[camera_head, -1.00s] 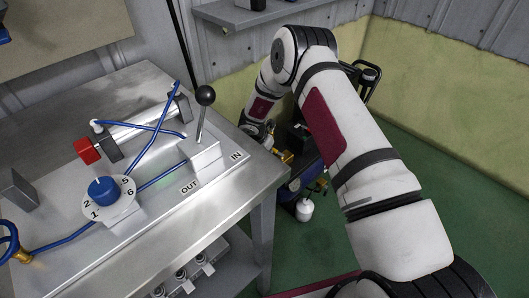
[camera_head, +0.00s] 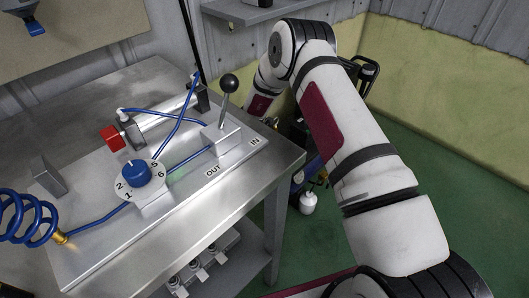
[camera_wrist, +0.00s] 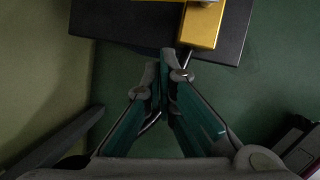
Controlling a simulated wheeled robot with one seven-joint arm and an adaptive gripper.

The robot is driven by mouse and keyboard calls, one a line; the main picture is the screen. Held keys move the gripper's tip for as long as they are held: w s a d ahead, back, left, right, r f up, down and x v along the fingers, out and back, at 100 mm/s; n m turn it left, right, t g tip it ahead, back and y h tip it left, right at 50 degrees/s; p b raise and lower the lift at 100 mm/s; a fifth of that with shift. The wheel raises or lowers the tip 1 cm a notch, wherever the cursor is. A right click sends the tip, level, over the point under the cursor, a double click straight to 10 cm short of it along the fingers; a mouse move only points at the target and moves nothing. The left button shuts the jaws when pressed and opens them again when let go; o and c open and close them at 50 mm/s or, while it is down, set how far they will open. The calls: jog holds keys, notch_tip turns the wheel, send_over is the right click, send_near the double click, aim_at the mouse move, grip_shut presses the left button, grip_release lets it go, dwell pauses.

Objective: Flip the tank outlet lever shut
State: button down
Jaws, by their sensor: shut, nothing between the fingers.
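My gripper (camera_wrist: 165,68) is shut and empty in the wrist view, fingertips pointing up the picture. A yellow brass-coloured block (camera_wrist: 201,28) lies just beyond the fingertips, slightly right. A thin metal rod (camera_wrist: 186,58) runs from its lower edge close to the right fingertip; I cannot tell whether they touch. I cannot tell whether this rod is the outlet lever. In the head view the blue tank (camera_head: 311,170) stands on the floor right of the bench, mostly hidden by my arm and the bench. My gripper is hidden there.
The steel bench (camera_head: 235,185) stands left of my arm. It carries a ball-topped lever (camera_head: 229,84), a blue dial (camera_head: 137,173) and blue hoses. A dark block (camera_wrist: 120,20) adjoins the brass-coloured block. Green floor (camera_head: 420,165) is clear at right.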

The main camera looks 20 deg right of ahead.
jog(key=p+v, duration=0.2)
jog(key=v, duration=0.7)
jog(key=shift+d, duration=0.1)
dwell(0.3)
